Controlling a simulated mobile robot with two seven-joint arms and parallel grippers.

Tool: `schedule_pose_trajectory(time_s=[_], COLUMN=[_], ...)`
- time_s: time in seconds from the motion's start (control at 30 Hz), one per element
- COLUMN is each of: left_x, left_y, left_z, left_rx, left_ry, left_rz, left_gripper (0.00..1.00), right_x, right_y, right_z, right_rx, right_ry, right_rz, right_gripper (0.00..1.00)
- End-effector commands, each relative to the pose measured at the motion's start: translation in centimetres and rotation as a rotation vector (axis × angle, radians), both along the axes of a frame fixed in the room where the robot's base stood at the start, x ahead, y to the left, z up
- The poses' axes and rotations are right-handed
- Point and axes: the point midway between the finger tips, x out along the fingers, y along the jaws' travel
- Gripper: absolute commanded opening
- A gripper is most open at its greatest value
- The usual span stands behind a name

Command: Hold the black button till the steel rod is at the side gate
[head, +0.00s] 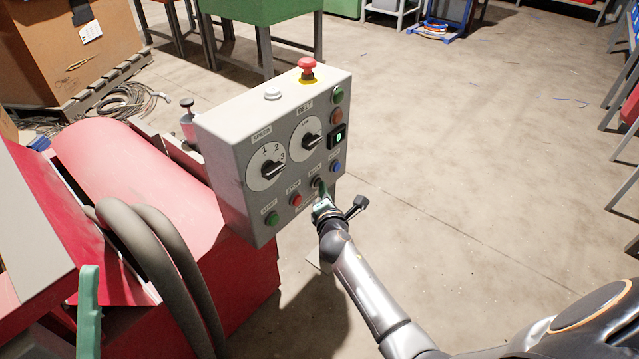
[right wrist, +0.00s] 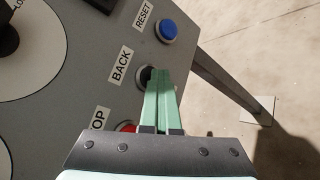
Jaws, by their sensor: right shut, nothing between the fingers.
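The black button (head: 316,183), labelled BACK, is on the front of the grey control box (head: 233,193). In the right wrist view the black button (right wrist: 145,74) is partly hidden behind my fingertips. My right gripper (head: 320,197) is shut and empty, its tips at the button; the mint fingers (right wrist: 158,76) appear to touch it, but how far it is pressed I cannot tell. A mint-green upright piece (head: 88,305) at the lower left looks like a finger of my left gripper; its opening is not shown. I cannot make out the steel rod or the side gate.
A blue RESET button (right wrist: 166,31) and a red STOP button (head: 296,200) flank the black one. A red emergency knob (head: 307,66) tops the box. Red machinery (head: 125,175) with thick grey hoses (head: 165,255) stands left.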

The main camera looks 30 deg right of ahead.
Motion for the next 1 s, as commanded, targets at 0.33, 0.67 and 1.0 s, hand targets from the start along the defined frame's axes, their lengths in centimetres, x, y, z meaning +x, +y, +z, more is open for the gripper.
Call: schedule_pose_trajectory(time_s=[0.33, 0.67, 1.0], left_x=[0.0, 0.0, 0.0], left_y=[0.0, 0.0, 0.0], left_z=[0.0, 0.5, 0.8], left_rx=[0.0, 0.0, 0.0], left_ry=[0.0, 0.0, 0.0], left_rz=[0.0, 0.0, 0.0], left_gripper=[1.0, 1.0, 1.0], right_x=[0.1, -0.8, -1.6], right_y=[0.1, -0.3, -0.7], right_z=[0.1, 0.1, 0.0], right_rx=[0.001, -0.001, 0.0], right_ry=[-0.002, 0.0, -0.001], right_rz=[0.002, 0.002, 0.001], right_gripper=[0.0, 0.0, 0.0])
